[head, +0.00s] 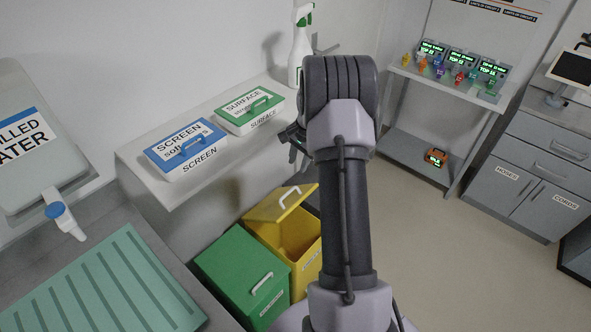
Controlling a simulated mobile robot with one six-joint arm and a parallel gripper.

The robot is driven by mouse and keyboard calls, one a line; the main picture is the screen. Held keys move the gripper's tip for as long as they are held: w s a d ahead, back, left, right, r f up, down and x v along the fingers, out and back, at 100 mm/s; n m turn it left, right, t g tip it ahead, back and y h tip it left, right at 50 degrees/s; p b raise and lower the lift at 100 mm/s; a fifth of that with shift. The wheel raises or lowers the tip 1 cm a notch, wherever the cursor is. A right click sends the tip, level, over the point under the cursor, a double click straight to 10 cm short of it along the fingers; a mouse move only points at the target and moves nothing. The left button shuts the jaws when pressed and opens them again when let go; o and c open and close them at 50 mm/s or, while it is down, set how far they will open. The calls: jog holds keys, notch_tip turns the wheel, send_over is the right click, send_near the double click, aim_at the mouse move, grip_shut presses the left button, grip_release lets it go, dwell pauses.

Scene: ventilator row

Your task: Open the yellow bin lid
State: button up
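The yellow bin (312,262) stands on the floor below the white shelf, beside a green bin. Its yellow lid (270,209) is tilted up with its white handle (297,195) on top, and part of the bin's inside shows beneath it. My arm hides the bin's right side. My gripper (294,137) shows only in part, as dark pieces left of my wrist, above the lid in the picture and apart from it. Whether its fingers are open or shut cannot be seen.
The green bin (232,265) has its lid down. The shelf (160,193) holds a blue-lidded SCREEN box (186,150), a green-lidded SURFACE box (248,110) and a spray bottle (300,45). A side table (425,85) stands at the back right. The floor (450,265) right of my arm is clear.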

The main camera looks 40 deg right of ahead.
jog(key=shift+s+r, duration=0.1)
jog(key=shift+r, duration=0.5)
jog(key=shift+c, duration=0.5)
jog(key=s+a+f+m+y, duration=0.1)
jog(key=s+a+f+b, duration=0.1)
jog(key=f, duration=0.1)
jog(key=s+a+f+m+y+b, duration=0.1)
jog(key=a+f, duration=0.1)
jog(key=shift+s+m+t+y, duration=0.15)
jog(key=shift+m+t+y, duration=0.15)
jog(key=shift+t, duration=0.1)
grip_shut()
jog(key=m+t+h+b, duration=0.2)
jog(key=m+t+b, duration=0.55)
jog(key=m, duration=0.75)
send_near(291, 206)
jog(key=shift+t, duration=0.65)
jog(key=b+x, duration=0.1)
jog(key=x, duration=0.8)
jog(key=shift+w+r, duration=0.15)
jog(key=shift+w, duration=0.05)
